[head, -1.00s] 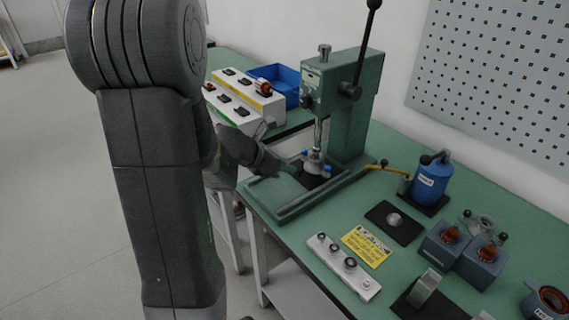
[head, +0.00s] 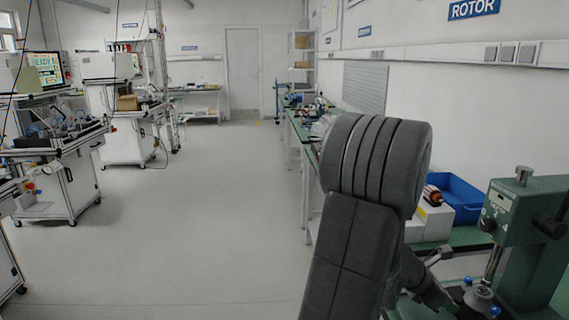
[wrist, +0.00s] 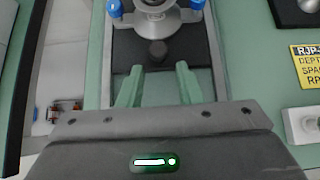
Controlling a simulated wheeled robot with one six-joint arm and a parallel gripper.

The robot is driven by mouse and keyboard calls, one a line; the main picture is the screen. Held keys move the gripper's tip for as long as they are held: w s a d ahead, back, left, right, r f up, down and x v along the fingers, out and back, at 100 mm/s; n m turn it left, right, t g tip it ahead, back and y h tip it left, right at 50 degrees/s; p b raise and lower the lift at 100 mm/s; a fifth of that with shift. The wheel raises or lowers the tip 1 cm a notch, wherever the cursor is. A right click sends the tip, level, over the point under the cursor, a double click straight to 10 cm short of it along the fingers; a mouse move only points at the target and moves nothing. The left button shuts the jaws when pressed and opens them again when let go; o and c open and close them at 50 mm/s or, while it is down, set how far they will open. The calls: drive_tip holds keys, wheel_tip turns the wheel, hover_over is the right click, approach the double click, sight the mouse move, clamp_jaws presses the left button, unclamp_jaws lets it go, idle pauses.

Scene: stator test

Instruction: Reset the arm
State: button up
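My gripper (wrist: 159,88) shows in the wrist view with its two green fingers apart and nothing held between them. A dark round piece lies beyond the fingertips. In the head view my arm fills the lower middle, and its end reaches right toward the fixture (head: 479,300) under the green press (head: 525,215). The fingers are not clear there.
A blue bin (head: 462,197) and a white box (head: 436,221) stand on the bench left of the press. A yellow sign (wrist: 309,66) and a white block (wrist: 303,124) lie at the right in the wrist view. Open floor (head: 210,230) lies left of my arm.

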drive_tip(key=shift+d, duration=0.1)
drive_tip(key=shift+d, duration=0.25)
drive_tip(key=shift+w+d+r+p, duration=0.15)
drive_tip(key=shift+d+r+p, duration=0.3)
drive_tip(key=shift+d+r, duration=0.2)
drive_tip(key=p+v, duration=0.2)
drive_tip(key=v, duration=0.3)
drive_tip(key=shift+a+f, duration=0.1)
drive_tip(key=shift+a, duration=0.05)
drive_tip(key=b+x, duration=0.3)
drive_tip(key=x, duration=0.3)
drive_tip(key=shift+f, duration=0.4)
drive_tip(key=s+a+r+p, duration=0.1)
drive_tip(key=a+r+p, duration=0.2)
drive_tip(key=a+p, duration=0.5)
drive_tip(key=shift+s+a, duration=0.2)
drive_tip(key=shift+a, duration=4.35)
